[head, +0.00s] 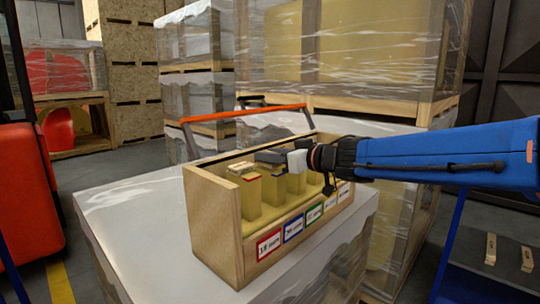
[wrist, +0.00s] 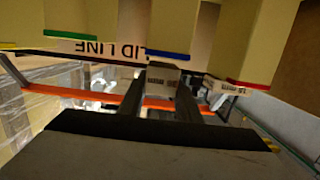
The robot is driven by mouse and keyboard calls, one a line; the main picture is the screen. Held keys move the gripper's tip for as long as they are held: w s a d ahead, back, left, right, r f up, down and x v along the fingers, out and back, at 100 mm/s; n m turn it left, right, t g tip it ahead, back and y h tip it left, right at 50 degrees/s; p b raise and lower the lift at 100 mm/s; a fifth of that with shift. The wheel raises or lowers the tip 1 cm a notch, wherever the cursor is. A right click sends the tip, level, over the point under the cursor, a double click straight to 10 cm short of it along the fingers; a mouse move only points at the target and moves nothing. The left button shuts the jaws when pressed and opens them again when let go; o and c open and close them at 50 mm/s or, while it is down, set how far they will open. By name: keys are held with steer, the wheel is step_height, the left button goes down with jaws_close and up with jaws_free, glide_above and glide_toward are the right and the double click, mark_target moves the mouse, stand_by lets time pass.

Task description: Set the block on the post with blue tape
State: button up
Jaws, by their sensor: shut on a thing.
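An open wooden box (head: 215,215) holds a row of yellowish posts. The post with blue tape (head: 273,188) is second from the left; in the wrist view its blue tape (wrist: 168,55) rings its end. My gripper (head: 268,158) reaches in from the right, over this post. In the wrist view, which shows the posts upside down, the fingers are shut on a small pale block (wrist: 162,79) with dark print. The block lines up closely with the blue-taped end; I cannot tell whether they touch.
The red-taped post (head: 246,196) stands left of the blue one, with another printed block (wrist: 222,87) at its end. A green-taped post (wrist: 96,25) is on the other side. An orange-red handle bar (head: 245,114) rises behind the box. Wrapped pallets stand beyond.

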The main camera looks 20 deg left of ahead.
steer(key=shift+f, duration=0.5)
steer(key=o, duration=1.1)
steer(key=shift+d, duration=0.1)
